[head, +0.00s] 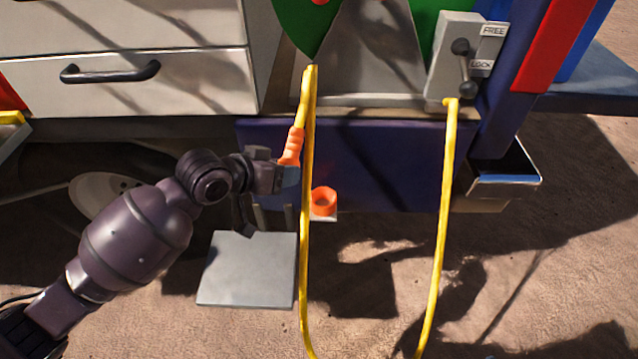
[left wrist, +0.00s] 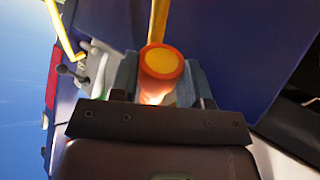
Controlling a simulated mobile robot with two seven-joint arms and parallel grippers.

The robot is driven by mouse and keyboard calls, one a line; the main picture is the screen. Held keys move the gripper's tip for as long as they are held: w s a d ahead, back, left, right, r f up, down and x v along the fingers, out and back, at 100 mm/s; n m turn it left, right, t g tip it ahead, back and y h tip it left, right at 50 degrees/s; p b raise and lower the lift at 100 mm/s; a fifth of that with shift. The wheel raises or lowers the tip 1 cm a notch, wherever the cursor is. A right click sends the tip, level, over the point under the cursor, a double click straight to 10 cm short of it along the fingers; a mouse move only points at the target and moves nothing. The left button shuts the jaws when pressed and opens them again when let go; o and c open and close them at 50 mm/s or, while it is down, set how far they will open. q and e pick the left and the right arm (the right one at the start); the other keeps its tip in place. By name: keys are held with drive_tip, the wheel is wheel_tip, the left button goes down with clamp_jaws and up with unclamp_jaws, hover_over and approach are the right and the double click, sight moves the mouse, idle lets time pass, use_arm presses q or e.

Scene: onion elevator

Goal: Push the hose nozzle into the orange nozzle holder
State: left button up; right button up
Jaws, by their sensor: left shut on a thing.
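The hose nozzle (head: 292,148) is orange and ribbed, with a yellow hose (head: 305,250) joined to its upper end. My left gripper (head: 285,180) is shut on the nozzle, which stands nearly upright in the head view. In the left wrist view the nozzle (left wrist: 162,64) shows its round orange end with a yellow centre between the fingers. The orange nozzle holder (head: 324,201) is an open ring on the front of the dark blue panel. It sits a little right of and below my left gripper, apart from the nozzle. My right gripper is not in view.
The yellow hose hangs in a long loop to the ground and up to a grey lever box (head: 456,62) marked FREE and LOCK. A grey square plate (head: 248,269) is below my left gripper. A white drawer unit (head: 130,85) is at the upper left. A metal tray (head: 505,172) juts out at right.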

sight(319, 197)
use_arm(q)
drive_tip(key=w+d+f+t+h+b, duration=0.1)
drive_tip(key=d+f+b, duration=0.1)
drive_tip(key=f, duration=0.1)
drive_tip(key=w+d+f+m+t+h+b, duration=0.1)
drive_tip(key=w+d+f+t+h+b, duration=0.1)
drive_tip(key=f, duration=0.1)
drive_tip(key=w+d+f+m+t+h+b, duration=0.1)
drive_tip(key=w+d+f+t+b, duration=0.1)
drive_tip(key=f, duration=0.2)
drive_tip(key=shift+w+d, duration=0.1)
drive_tip(key=shift+w, duration=0.05)
drive_tip(key=shift+w+d+f+t+h+b, duration=0.1)
drive_tip(key=shift+d+f+t+h+b, duration=0.2)
drive_tip(key=shift+t+b, duration=0.15)
drive_tip(key=shift+w+d+m+t, duration=0.15)
drive_tip(key=shift+m+t, duration=0.15)
drive_tip(key=shift+t, duration=0.05)
drive_tip(key=shift+f+b, duration=1.65)
drive_tip(key=shift+f, duration=0.3)
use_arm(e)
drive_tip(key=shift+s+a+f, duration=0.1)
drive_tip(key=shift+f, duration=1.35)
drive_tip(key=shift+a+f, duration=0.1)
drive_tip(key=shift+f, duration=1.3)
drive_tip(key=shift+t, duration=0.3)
